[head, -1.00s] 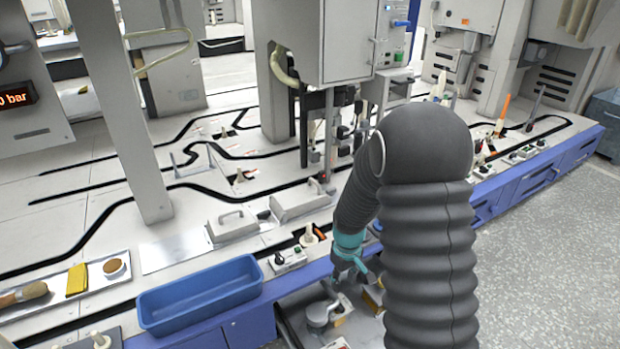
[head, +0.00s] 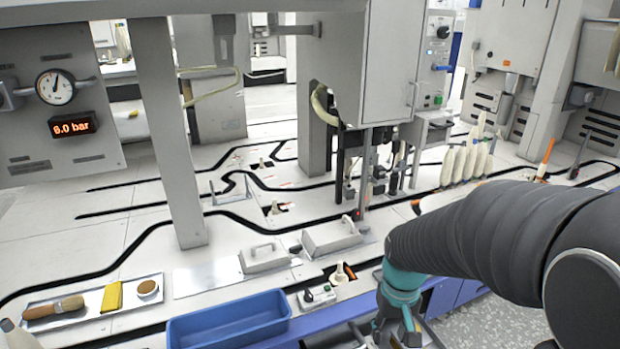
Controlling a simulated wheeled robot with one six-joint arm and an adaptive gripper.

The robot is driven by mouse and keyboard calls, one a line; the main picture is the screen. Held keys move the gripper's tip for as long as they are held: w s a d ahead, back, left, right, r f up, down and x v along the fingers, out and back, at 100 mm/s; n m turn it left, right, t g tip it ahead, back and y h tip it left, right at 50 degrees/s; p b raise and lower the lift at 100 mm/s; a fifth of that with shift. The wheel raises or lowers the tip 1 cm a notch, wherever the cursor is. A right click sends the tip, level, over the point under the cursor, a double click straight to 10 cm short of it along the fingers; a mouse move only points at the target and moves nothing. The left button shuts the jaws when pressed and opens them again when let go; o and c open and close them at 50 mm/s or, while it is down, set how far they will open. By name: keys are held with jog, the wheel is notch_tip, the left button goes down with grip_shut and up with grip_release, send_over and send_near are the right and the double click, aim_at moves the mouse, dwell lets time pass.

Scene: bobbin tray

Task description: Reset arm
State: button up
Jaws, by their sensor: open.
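My arm comes in from the right in a dark ribbed sleeve and bends down to a teal wrist. My gripper (head: 400,335) hangs below the wrist at the bottom of the head view, just off the front edge of the machine bench. Its fingers are open and partly cut off by the frame's lower edge. I see nothing held between them.
A blue bin (head: 228,322) stands left of my gripper. A metal tray (head: 75,322) holds a brush (head: 55,308), a yellow cloth (head: 112,296) and a round pad (head: 148,288). A switch box (head: 318,297) and several white bobbins (head: 465,160) are on the bench.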

jog(key=s+r+t+p, duration=0.2)
jog(key=s+r, duration=0.3)
jog(key=r, duration=0.4)
jog(key=s+r+t+p, duration=0.2)
jog(key=s+r, duration=0.3)
jog(key=r, duration=0.5)
jog(key=shift+s+a+r+m+t, duration=0.2)
jog(key=shift+s+m+t, duration=0.1)
jog(key=shift+t, duration=0.6)
